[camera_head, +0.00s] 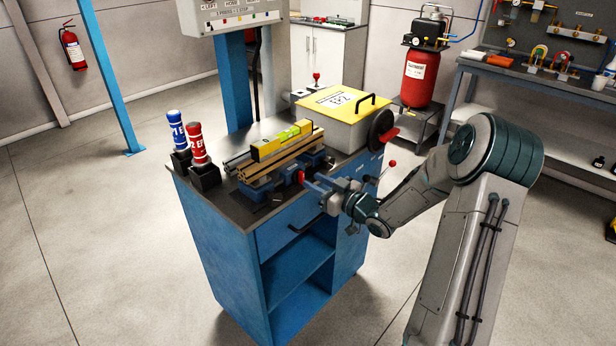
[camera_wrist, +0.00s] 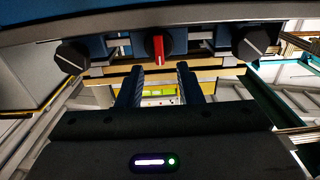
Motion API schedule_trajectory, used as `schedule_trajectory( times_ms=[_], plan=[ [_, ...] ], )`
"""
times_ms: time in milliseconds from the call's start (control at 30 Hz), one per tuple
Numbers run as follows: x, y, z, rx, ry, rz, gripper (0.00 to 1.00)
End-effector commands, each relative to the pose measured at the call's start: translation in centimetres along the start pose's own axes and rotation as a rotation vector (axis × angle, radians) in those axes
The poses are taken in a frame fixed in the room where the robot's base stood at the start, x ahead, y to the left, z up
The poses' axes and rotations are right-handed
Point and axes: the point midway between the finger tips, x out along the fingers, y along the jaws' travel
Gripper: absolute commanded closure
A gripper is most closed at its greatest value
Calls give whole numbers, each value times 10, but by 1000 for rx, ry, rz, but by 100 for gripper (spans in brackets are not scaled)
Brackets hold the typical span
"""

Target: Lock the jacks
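In the wrist view a red lever knob (camera_wrist: 158,48) stands in the middle of the blue fixture, between a left black knob (camera_wrist: 72,57) with a pale line and a right black knob (camera_wrist: 250,42). My gripper (camera_wrist: 158,72) is open, its two dark fingers apart, with the red knob ahead and between their tips. Contact cannot be told. In the head view my gripper (camera_head: 316,184) is at the bench's front edge, beside the red knob (camera_head: 301,177).
A yellow level (camera_head: 283,142) lies on the beam. A blue bottle (camera_head: 177,130) and red bottle (camera_head: 197,144) stand at left. The floor left of the bench is clear.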

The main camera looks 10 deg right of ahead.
Motion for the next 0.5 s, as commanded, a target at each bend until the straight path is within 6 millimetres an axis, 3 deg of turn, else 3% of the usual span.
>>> schedule_trajectory(
  times_ms=[200, 500],
  plan=[
    [29, 0, -1, 1, 1, 0, 67],
    [36, 0, 0, 1, 0, 1, 67]
  ],
)
